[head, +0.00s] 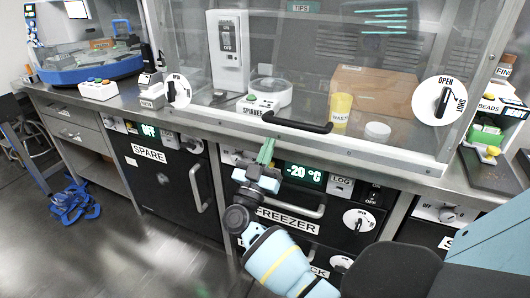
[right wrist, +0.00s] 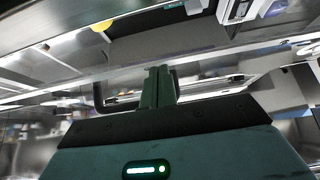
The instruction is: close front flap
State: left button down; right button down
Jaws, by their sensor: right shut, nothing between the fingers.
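The front flap (head: 300,60) is a clear pane with a pale frame, in front of the bench enclosure. Its black handle (head: 297,124) is near its lower edge. A round OPEN/SHUT knob (head: 440,101) is at its lower right, with its pointer near upright. My right gripper (head: 266,150), with green fingers, is shut and empty. It points up just below the handle's left end in the head view; I cannot tell whether it touches. In the right wrist view its fingers (right wrist: 158,86) stand close to the dark handle (right wrist: 98,98). My left gripper is not in view.
Below the counter are the freezer (head: 290,228) and the spare cabinet (head: 160,180). Blue straps (head: 75,202) lie on the floor at the left.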

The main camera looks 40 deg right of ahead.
jog(key=shift+t+h, duration=0.5)
jog(key=shift+h, duration=0.1)
jog(key=d+b, duration=0.1)
jog(key=w+d+b, duration=0.1)
jog(key=d, duration=0.1)
jog(key=w+d+f+b, duration=0.1)
jog(key=shift+d+b, duration=0.3)
jog(key=shift+b, duration=0.1)
